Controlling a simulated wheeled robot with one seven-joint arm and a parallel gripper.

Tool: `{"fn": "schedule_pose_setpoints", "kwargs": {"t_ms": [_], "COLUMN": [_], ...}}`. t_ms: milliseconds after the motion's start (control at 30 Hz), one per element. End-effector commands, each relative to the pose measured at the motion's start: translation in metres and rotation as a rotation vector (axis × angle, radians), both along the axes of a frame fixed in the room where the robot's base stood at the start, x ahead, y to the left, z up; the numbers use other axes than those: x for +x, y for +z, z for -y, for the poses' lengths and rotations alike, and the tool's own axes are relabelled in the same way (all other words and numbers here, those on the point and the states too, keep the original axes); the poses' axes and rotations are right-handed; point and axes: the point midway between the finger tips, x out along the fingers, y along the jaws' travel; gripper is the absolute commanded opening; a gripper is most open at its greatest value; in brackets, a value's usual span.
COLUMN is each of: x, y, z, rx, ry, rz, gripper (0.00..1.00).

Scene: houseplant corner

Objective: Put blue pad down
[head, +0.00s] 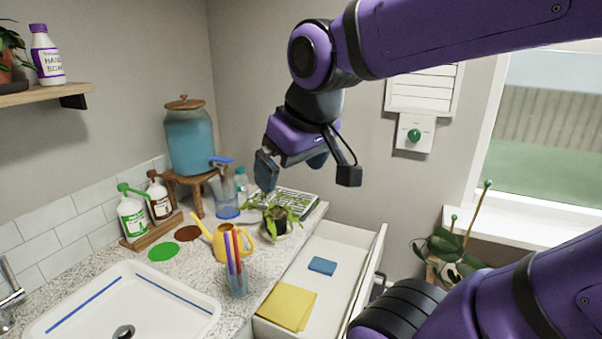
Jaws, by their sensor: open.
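The blue pad (322,266) lies flat inside the open white drawer (335,242), towards the middle of its floor. A yellow cloth (288,305) lies nearer in the same drawer, apart from the pad. My gripper (306,180) is up in the air above the counter's back right part and the potted plant, well above the drawer. Its two fingers are spread wide with nothing visible between them. The pad is fully in view and nothing touches it but the drawer floor.
The counter (195,262) holds a white sink (124,305), a cup of pens (236,277), a yellow watering can (230,243), a drooping potted plant (277,218), pump bottles (132,215) and a blue dispenser (190,138) on a stand. An orchid (455,250) stands right of the drawer.

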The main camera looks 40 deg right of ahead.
Motion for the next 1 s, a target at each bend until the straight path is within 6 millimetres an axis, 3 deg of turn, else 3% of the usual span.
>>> {"fn": "schedule_pose_setpoints", "kwargs": {"t_ms": [100, 233, 1000], "x": [-0.021, -0.032, -0.033], "y": [0.002, 0.001, 0.001], "z": [-0.008, -0.011, -0.011], "rx": [0.031, 0.048, 0.051], "ry": [-0.006, -0.012, -0.013], "rz": [0.022, 0.029, 0.030], "gripper": [0.97, 0.97, 0.97]}}
